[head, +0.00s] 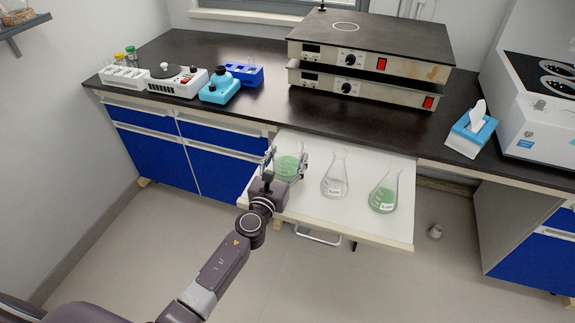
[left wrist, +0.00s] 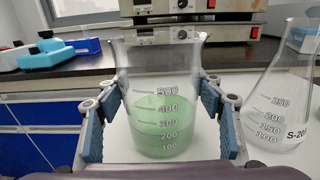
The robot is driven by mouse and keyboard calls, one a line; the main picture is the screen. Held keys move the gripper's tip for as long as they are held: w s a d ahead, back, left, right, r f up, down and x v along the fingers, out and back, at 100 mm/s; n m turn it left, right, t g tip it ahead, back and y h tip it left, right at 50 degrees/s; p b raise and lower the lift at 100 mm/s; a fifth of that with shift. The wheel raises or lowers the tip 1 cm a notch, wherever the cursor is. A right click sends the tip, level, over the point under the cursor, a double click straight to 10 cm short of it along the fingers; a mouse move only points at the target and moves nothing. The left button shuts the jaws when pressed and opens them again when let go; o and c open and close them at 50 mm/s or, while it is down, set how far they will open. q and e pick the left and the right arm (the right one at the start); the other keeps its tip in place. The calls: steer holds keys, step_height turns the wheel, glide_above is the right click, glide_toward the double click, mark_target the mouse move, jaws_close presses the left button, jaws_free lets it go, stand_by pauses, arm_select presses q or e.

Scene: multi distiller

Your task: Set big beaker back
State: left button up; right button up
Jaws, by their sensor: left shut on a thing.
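The big beaker (head: 289,166) stands upright at the left side of the white pull-out shelf and holds green liquid. In the left wrist view the beaker (left wrist: 158,110) fills the middle, with marks up to 500. My left gripper (head: 285,166) is shut on the beaker, its blue pads (left wrist: 162,122) on both sides of the glass. The beaker's base is partly hidden by the gripper in the head view, so I cannot tell if it touches the shelf. My right gripper is not in view.
A clear flask (head: 336,178) stands right of the beaker, close to the gripper's right finger. A flask with green liquid (head: 383,195) stands further right. The white shelf (head: 350,222) is bare at its front. Hot plates (head: 365,97) stand on the black counter (head: 262,108) behind.

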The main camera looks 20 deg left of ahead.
arm_select(q)
steer(key=shift+f, duration=0.2)
steer(key=o, duration=1.2)
steer(key=shift+f, duration=0.2)
steer(key=shift+c, duration=0.2)
steer(key=o, duration=0.5)
steer(key=shift+r, duration=0.1)
steer(key=shift+c, duration=0.2)
steer(key=shift+r, duration=0.15)
steer(key=s, duration=1.2)
steer(key=shift+a, duration=0.2)
